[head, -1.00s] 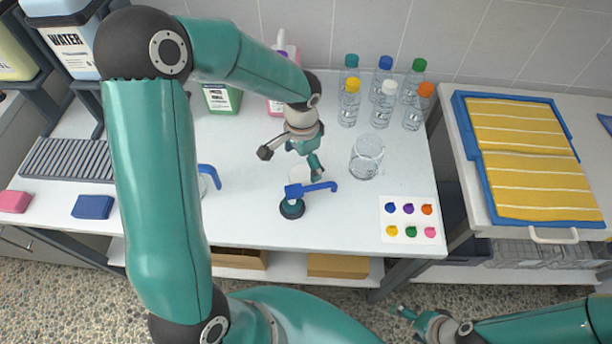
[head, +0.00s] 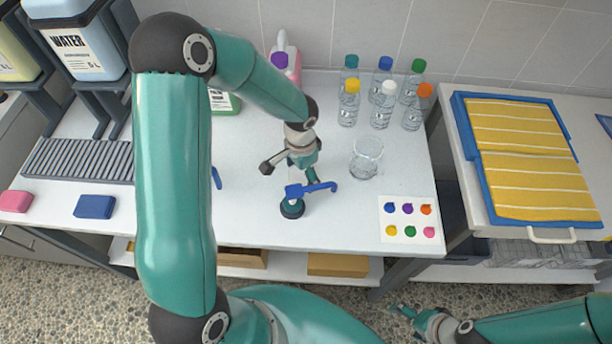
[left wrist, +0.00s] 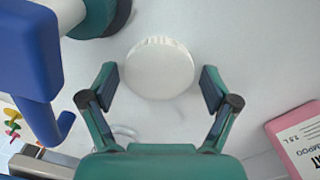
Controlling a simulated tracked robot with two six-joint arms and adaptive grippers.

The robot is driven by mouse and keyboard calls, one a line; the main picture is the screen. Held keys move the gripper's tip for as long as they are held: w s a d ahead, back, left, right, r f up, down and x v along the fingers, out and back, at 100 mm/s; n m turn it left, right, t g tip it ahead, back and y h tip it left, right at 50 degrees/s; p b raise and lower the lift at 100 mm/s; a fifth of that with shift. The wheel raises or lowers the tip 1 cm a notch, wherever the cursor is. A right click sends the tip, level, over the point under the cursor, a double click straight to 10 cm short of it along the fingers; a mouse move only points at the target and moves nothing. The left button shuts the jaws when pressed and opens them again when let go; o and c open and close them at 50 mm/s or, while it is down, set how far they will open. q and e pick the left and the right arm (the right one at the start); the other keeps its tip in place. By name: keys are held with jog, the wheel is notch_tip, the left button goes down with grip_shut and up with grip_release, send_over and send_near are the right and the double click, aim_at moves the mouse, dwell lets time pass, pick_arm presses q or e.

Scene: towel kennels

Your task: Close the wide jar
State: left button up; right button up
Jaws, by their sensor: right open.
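The wide jar is most likely the clear open glass jar (head: 367,158) standing upright on the white table. A round white lid (left wrist: 160,68) with a ridged rim lies on the table in the left wrist view, between my left fingertips with a gap on each side. My left gripper (head: 304,176) is open, pointing down over the lid, left of the jar; it also shows in the left wrist view (left wrist: 160,88). In the head view the gripper mostly hides the lid. My right gripper (head: 399,309) is open and empty, low in front of the table.
A blue-handled tool on a dark round base (head: 292,208) stands close beside my left gripper. Several capped bottles (head: 380,107) stand behind the jar. A dotted white card (head: 408,219) lies at the front right. A pink bottle (left wrist: 300,140) shows in the left wrist view.

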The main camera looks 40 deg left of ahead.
aim_at(302, 176)
pick_arm(q)
jog(key=shift+c, duration=1.4)
notch_tip(302, 176, up, 20)
